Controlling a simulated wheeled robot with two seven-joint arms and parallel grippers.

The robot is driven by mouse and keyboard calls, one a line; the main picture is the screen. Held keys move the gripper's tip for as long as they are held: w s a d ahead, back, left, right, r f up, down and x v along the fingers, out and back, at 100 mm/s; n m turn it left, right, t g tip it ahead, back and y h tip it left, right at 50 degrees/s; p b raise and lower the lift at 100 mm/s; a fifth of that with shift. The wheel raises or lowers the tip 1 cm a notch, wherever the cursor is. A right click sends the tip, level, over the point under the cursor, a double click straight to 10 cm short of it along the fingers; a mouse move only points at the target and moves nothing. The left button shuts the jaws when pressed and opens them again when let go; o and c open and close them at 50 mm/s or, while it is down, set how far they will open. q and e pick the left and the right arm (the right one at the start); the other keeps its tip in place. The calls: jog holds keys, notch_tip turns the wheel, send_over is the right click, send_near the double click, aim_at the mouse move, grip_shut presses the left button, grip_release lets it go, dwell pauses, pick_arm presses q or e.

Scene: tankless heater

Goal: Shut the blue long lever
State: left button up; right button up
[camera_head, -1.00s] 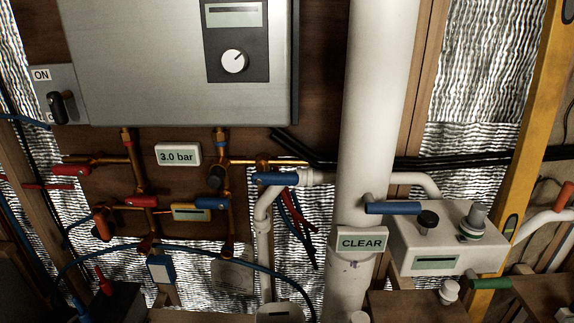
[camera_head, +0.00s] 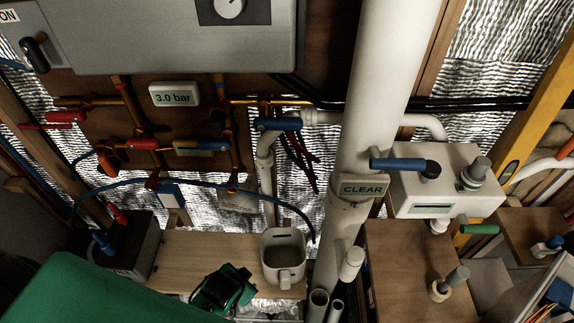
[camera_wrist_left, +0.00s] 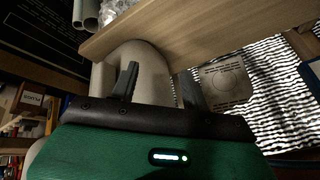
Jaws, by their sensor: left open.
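Several blue handles show in the head view, and I cannot tell for certain which one is the task's lever. A long blue lever (camera_head: 399,164) lies about level on the white box, right of the thick white pipe and above the CLEAR sign. Another blue handle (camera_head: 281,124) lies level on the thinner white pipe at centre. A shorter blue handle (camera_head: 201,145) sits on the copper pipes. My left gripper (camera_wrist_left: 160,88) is open in the left wrist view, with a pale rounded shape behind its fingers. It touches none of these handles. My right gripper is out of view.
My green left arm fills the lower left of the head view. The thick white pipe (camera_head: 378,105) stands upright left of the white box (camera_head: 430,207). A pale cup-like fixture (camera_head: 284,252) stands by the wooden board (camera_head: 195,258). Copper pipes with red handles (camera_head: 142,143) are at left.

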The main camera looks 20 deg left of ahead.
pick_arm(q)
jog(key=w+d+r+m+t+p, duration=0.1)
jog(key=w+r+m+t, duration=0.25)
jog(key=r, duration=0.65)
jog(key=w+r+m+t+p, duration=0.15)
jog(key=w+r, duration=0.25)
jog(key=r, duration=0.6)
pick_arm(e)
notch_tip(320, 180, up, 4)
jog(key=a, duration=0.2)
pick_arm(q)
jog(key=m+t+h, duration=0.2)
jog(key=m+t, duration=0.6)
jog(key=m, duration=0.1)
send_near(284, 128)
jog(key=w+b, duration=0.2)
jog(key=w, duration=0.1)
jog(key=w+b, duration=0.1)
jog(key=w, duration=0.3)
jog(key=w+d+b, duration=0.1)
jog(key=w+b, duration=0.1)
jog(key=w, duration=0.1)
jog(key=shift+w+r+b, duration=0.2)
jog(key=shift+r+b, duration=0.05)
jog(key=shift+b, duration=0.05)
jog(key=shift+w+d, duration=0.1)
jog(key=shift+w, duration=0.45)
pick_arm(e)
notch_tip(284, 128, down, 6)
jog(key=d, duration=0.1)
